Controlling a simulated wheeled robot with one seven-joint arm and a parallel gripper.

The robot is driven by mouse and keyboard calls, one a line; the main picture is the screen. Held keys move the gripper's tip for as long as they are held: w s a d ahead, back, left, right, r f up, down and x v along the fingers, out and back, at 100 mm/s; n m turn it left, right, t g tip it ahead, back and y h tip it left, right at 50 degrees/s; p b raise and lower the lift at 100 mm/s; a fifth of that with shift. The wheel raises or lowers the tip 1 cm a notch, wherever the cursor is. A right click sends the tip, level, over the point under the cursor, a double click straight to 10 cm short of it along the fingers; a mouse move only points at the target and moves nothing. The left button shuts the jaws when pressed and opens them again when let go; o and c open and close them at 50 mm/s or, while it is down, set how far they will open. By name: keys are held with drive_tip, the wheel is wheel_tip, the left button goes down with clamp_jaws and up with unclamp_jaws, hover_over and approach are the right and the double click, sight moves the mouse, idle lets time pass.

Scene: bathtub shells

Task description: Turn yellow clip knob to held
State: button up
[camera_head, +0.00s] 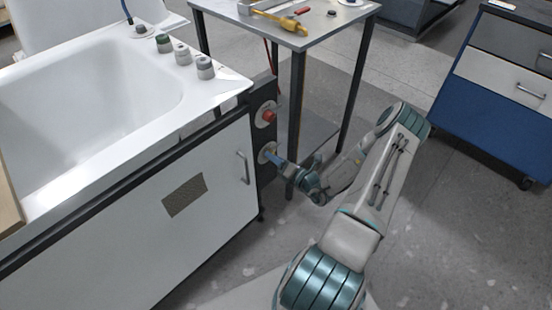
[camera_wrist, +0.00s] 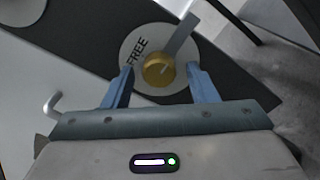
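The yellow clip knob (camera_wrist: 158,70) sits on a round pale plate (camera_wrist: 130,60) on a dark panel in the wrist view. The word FREE is on the plate's left side. A grey bar (camera_wrist: 183,35) extends from the knob toward the upper right. My gripper (camera_wrist: 161,72) is open, with one blue finger on each side of the knob; gaps show between the fingers and the knob. In the head view my gripper (camera_head: 272,157) is at the lower plate (camera_head: 263,152) on the panel, where it hides most of the yellow knob.
A red knob (camera_head: 268,115) is just above on the same dark panel. The white bathtub (camera_head: 100,100) and its cabinet door with handle (camera_head: 243,167) are to the left. A metal table (camera_head: 325,30) stands behind; a blue drawer cabinet (camera_head: 485,110) is at right.

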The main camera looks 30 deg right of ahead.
drive_tip(key=p+v, duration=0.1)
drive_tip(key=v, duration=1.2)
drive_tip(key=shift+s+p, duration=0.3)
drive_tip(key=shift+s, duration=0.05)
drive_tip(key=shift+r, duration=0.2)
drive_tip(key=s+a+r+n+g+y+p, duration=0.1)
drive_tip(key=a+r+n+g+y+p, duration=0.15)
drive_tip(key=a+r+n+g, duration=0.45)
drive_tip(key=a+r+n+g+y+p, duration=0.1)
drive_tip(key=a+r+n+g+p, duration=0.25)
drive_tip(key=r+n, duration=0.6)
drive_tip(key=s+a+r+n+g+y+p, duration=0.1)
drive_tip(key=a+r+n+g+y+p, duration=0.15)
drive_tip(key=a+r+n+g, duration=0.55)
drive_tip(key=s+r+n+t+h+p, duration=0.1)
drive_tip(key=s+r+n+h+p, duration=0.2)
drive_tip(key=r+n, duration=0.3)
drive_tip(key=s+a+r+n+t+h+p, duration=0.1)
drive_tip(key=r+n+h, duration=0.4)
drive_tip(key=r, duration=0.7)
drive_tip(key=s+r+n+t+h+p, duration=0.2)
drive_tip(key=s+r+n+h+p, duration=0.2)
drive_tip(key=r, duration=0.5)
drive_tip(key=s+n+p, duration=0.1)
drive_tip(key=n+p, duration=0.1)
drive_tip(key=shift+s+a+r+n, duration=0.15)
drive_tip(key=shift+s+a+n, duration=0.2)
drive_tip(key=shift+a, duration=0.05)
